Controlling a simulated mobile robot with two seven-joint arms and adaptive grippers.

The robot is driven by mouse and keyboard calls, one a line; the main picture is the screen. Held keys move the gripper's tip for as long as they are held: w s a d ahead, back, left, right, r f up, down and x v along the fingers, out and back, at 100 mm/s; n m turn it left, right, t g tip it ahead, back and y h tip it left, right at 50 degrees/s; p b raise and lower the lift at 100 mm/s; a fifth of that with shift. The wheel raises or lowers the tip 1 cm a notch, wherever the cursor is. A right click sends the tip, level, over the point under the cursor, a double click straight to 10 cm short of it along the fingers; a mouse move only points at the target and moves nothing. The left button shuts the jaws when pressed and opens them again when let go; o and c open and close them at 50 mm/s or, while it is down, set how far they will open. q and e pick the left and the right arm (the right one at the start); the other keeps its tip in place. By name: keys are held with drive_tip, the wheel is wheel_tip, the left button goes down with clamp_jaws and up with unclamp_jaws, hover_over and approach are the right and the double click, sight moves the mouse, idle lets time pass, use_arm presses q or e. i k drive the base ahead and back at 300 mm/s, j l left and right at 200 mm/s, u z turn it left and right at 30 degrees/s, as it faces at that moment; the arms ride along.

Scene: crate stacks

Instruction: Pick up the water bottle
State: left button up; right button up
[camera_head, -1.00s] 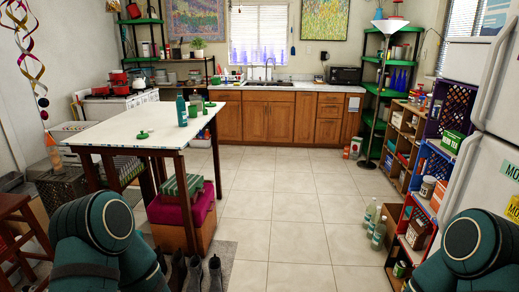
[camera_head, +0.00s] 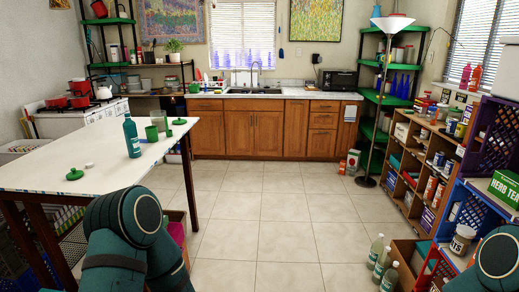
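A teal water bottle (camera_head: 132,136) with a pale label stands upright on the white-topped table at the left. Several pale green bottles with white labels stand on the floor at the lower right, among them one bottle (camera_head: 376,250) and a nearer one (camera_head: 390,278). I cannot tell which bottle the task means. Parts of my two arms show at the bottom left and bottom right. Neither of my grippers is in view.
The table (camera_head: 40,170) also holds a green mug (camera_head: 152,134) and green lids (camera_head: 75,174). Crates and a wooden shelf (camera_head: 412,205) line the right side, with a floor lamp (camera_head: 374,130) beyond. The tiled floor (camera_head: 270,215) in the middle is clear.

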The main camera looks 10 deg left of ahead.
sight(129, 127)
drive_tip(key=i+u, duration=0.1)
drive_tip(key=i, duration=0.65)
drive_tip(key=i+l, duration=0.15)
drive_tip(key=i, duration=0.55)
drive_tip(key=i+j+u, duration=0.1)
drive_tip(key=i+u, duration=0.6)
drive_tip(key=i+l+u, duration=0.15)
drive_tip(key=i+u, duration=0.25)
drive_tip(key=i, duration=0.1)
